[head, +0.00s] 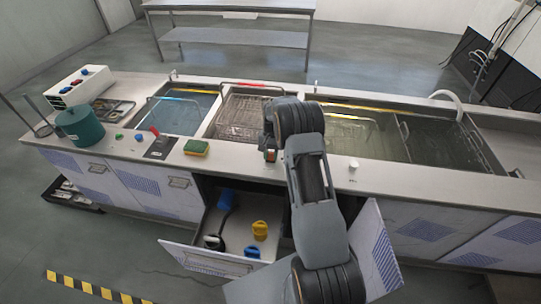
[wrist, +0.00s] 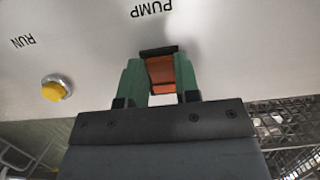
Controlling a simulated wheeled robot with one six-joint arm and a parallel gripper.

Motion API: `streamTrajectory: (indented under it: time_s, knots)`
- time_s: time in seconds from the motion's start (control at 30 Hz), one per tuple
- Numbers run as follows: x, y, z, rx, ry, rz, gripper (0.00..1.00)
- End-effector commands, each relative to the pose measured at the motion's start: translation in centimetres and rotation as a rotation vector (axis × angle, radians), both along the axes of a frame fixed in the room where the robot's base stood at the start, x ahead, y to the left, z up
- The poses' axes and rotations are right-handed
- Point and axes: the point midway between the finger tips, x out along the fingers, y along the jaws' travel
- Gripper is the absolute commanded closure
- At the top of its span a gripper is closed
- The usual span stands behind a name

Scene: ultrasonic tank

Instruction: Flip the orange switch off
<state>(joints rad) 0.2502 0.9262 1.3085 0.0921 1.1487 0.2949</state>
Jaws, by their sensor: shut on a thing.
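The orange switch (wrist: 161,73) is in the wrist view, below the word PUMP on a pale panel, with a dark edge along its top. The two green fingers of my gripper (wrist: 159,82) stand on either side of it and are shut on it. In the head view my gripper (head: 270,154) is at the front ledge of the tank counter, in front of the basket bay. There the switch is mostly hidden by the gripper and arm. I cannot tell which way the switch is set.
A yellow button (wrist: 55,91) marked RUN sits left of the switch. A green-yellow sponge (head: 197,147), a red-tipped lever (head: 154,131) and a green pot (head: 81,126) are left on the counter. An open drawer (head: 215,261) juts out below, beside an open cabinet door (head: 379,256).

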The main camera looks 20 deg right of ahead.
Motion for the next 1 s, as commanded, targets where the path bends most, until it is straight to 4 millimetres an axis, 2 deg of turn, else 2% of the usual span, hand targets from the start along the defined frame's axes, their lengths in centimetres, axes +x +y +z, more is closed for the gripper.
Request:
streamTrajectory:
  time_s: [0.27, 0.3, 0.57, 0.83, 1.0]
  knots:
    - [0.0, 0.0, 0.1, 0.003, 0.003, 0.0, 0.94]
    - [0.0, 0.0, 0.1, 0.003, 0.003, 0.0, 0.69]
    - [0.0, 0.0, 0.0, 0.003, 0.003, 0.0, 0.45]
    - [0.1, 0.0, 0.2, 0.003, 0.002, 0.001, 0.45]
    - [0.5, -0.3, 1.7, 0.002, 0.0, 0.0, 0.45]
